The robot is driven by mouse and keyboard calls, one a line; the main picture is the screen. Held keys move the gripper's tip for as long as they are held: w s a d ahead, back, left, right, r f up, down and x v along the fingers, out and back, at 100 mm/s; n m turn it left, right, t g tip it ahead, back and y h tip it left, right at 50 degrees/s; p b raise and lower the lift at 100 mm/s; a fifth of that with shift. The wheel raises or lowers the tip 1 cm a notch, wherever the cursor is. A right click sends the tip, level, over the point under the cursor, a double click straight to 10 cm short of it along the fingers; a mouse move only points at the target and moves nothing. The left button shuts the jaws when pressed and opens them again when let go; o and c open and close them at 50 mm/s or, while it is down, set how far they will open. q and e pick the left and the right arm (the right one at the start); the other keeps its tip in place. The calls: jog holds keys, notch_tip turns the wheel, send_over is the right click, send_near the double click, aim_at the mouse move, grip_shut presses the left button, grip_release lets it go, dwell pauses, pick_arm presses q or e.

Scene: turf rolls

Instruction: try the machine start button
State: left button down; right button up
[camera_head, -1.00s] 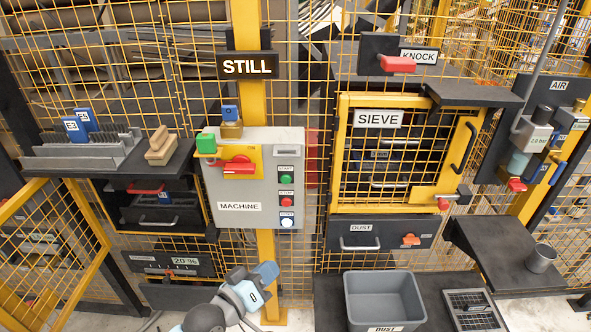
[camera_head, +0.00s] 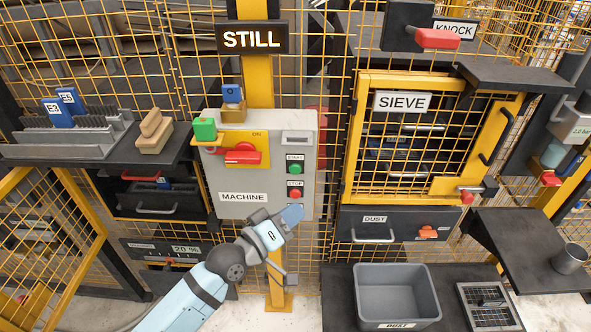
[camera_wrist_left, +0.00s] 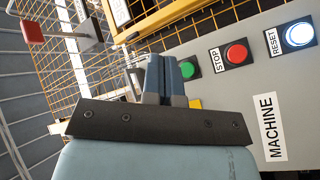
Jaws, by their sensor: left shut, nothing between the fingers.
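The grey machine box (camera_head: 225,183) is fixed to a yellow post. On its right side are the green start button (camera_head: 295,167) and, below it, the red stop button (camera_head: 294,194). My left gripper (camera_head: 292,214) is shut and empty, in front of the panel below the stop button, covering the reset button in the head view. In the left wrist view, the shut fingers (camera_wrist_left: 165,62) appear beside the green start button (camera_wrist_left: 187,69); whether they touch the panel cannot be told. The red stop button (camera_wrist_left: 236,53) and lit white reset button (camera_wrist_left: 299,35) also show. My right gripper is out of view.
A red handle (camera_head: 235,157) sits on the box's yellow plate. A "STILL" sign (camera_head: 252,39) hangs above. A dark shelf with a wooden block (camera_head: 154,132) is at left. The sieve door (camera_head: 350,140) and grey dust bin (camera_head: 397,280) are at right.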

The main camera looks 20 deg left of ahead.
aim_at(295, 169)
pick_arm(q)
jog(key=shift+w+a+b, duration=0.4)
jog(key=shift+w+b, duration=0.15)
jog(key=shift+w, duration=0.85)
jog(key=shift+w+a+b, duration=0.4)
jog(key=shift+w+b, duration=0.1)
jog(key=shift+w, duration=0.95)
jog(key=shift+w+a+b, duration=0.4)
jog(key=shift+w+b, duration=0.15)
jog(key=shift+w, duration=0.85)
jog(key=shift+w+a, duration=0.15)
jog(key=shift+w, duration=0.25)
jog(key=shift+w+a, duration=0.1)
jog(key=shift+w, duration=0.3)
jog(key=shift+s, duration=0.2)
jog(key=shift+s+d+p, duration=0.25)
jog(key=shift+s+p, duration=0.3)
jog(key=shift+s, duration=0.1)
